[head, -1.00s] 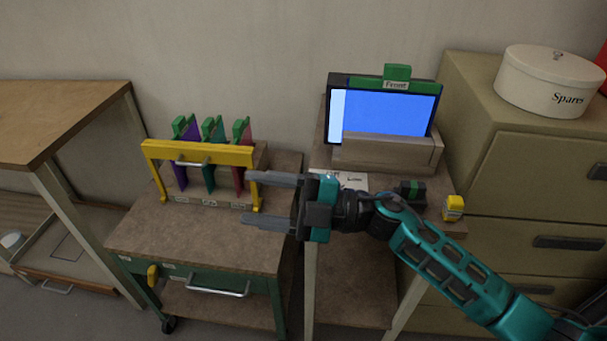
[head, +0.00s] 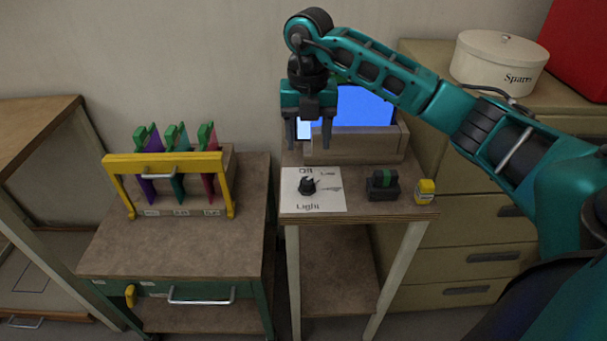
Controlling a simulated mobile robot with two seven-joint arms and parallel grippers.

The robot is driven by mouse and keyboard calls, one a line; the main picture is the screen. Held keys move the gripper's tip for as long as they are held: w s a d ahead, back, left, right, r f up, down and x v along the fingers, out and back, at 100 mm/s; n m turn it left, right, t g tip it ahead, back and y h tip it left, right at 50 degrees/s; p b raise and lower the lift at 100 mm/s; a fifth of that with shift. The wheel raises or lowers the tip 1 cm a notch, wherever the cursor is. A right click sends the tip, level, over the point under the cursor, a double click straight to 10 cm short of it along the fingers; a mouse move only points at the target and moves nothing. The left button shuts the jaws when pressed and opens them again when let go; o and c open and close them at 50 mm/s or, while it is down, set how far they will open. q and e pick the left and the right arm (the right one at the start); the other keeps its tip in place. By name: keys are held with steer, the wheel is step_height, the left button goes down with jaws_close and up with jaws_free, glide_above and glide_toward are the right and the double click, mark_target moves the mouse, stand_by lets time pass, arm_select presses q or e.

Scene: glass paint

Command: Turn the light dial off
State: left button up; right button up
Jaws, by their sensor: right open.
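The light dial (head: 307,186) is a small black knob on a white label sheet (head: 328,203) marked "Light" and "Off". The sheet lies at the front left of the narrow stand's top. My right gripper (head: 309,146) points down above and slightly behind the dial, open and empty, with its fingers apart and clear of the knob. The blue screen (head: 365,108) behind it is lit and partly hidden by my right arm. My left gripper is not in view.
A black block with a green top (head: 383,184) and a yellow item (head: 425,191) stand right of the dial. A cart (head: 170,247) with a yellow-framed rack (head: 165,162) is at left. A drawer cabinet (head: 480,220) carries a round white box (head: 498,62).

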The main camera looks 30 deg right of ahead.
mark_target(307, 180)
step_height(307, 180, down, 10)
steer(key=shift+f, duration=0.1)
stand_by(0.4)
steer(key=c, duration=1)
